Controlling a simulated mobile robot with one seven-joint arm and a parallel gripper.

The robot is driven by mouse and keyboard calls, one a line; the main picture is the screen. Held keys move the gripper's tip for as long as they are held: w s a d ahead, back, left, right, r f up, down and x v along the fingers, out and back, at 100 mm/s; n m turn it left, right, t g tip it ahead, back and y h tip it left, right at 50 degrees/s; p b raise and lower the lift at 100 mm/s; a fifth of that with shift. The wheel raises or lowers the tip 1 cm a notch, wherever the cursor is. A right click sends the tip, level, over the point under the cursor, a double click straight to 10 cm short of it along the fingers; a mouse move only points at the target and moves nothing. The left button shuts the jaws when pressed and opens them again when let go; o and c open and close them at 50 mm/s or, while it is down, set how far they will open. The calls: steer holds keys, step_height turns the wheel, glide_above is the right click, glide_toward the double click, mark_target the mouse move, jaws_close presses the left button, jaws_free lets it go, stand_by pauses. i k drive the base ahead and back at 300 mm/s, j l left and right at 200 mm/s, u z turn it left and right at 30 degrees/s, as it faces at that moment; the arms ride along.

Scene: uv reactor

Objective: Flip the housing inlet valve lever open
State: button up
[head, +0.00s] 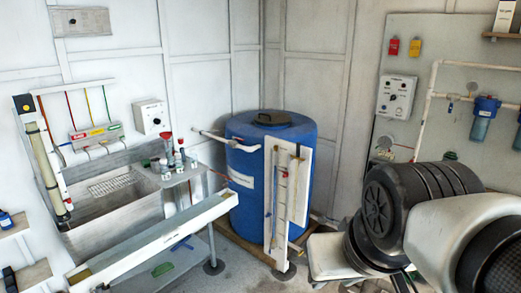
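A blue filter housing (483,121) with a clear bowl hangs on the grey wall panel at the right. A white pipe (426,108) runs beside it and over it. A small blue piece (451,104) sits at the pipe just left of the housing; it looks like a valve lever, but it is too small to tell its position. Part of a second blue housing (518,138) shows at the right edge. My arm's black and pale links fill the lower right, below the housings. My gripper is not in view.
A grey control box (396,97) and red and yellow tags are on the panel. A blue drum (272,180) stands in the corner behind a white pipe board (282,195). A sink bench (110,205) is at the left. Some floor shows between the bench and drum.

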mark_target(451, 105)
steer(key=i+l+z, duration=0.2)
steer(key=i+z, duration=0.15)
steer(key=i, duration=0.15)
steer(key=i+l+z, duration=0.1)
steer(key=i+z, duration=0.2)
steer(key=i, duration=0.25)
steer(key=i+z, duration=0.35)
steer(key=i, duration=0.15)
steer(key=i+j+z, duration=0.35)
steer(key=i, duration=0.15)
steer(key=i+j+z, duration=0.3)
steer(key=i, duration=0.2)
steer(key=i+j+z, duration=0.35)
steer(key=i+l+z, duration=0.25)
steer(key=l, duration=0.1)
